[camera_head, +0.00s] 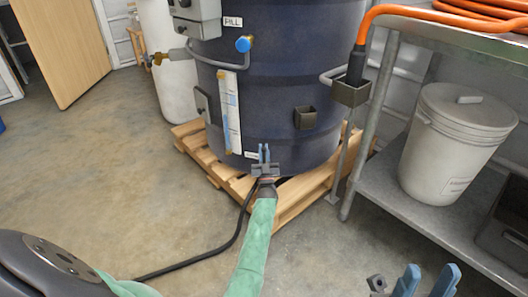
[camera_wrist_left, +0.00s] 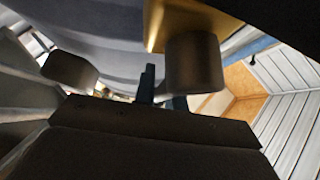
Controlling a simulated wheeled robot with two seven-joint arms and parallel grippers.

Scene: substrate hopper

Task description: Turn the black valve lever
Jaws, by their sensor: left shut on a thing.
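My left gripper (camera_head: 264,153) is at the foot of the big dark-blue drum (camera_head: 275,100), in front of its lower outlet. Its blue fingers are close together, pointing up along the drum wall, shut on what I take to be the black valve lever. The lever itself is hidden by the fingers and wrist, so I cannot tell its angle. In the left wrist view, the dark blue fingers (camera_wrist_left: 150,85) are partly hidden behind the gripper body, close to a brass part (camera_wrist_left: 180,20). My right gripper (camera_head: 425,282) is open and empty at the bottom right, its blue fingers apart.
The drum stands on a wooden pallet (camera_head: 283,208). A black hose (camera_head: 215,254) runs over the floor to the left. A metal bench (camera_head: 430,228) with a lidded white bucket (camera_head: 455,145) stands at right. A blue-knobbed valve (camera_head: 244,44) is higher up.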

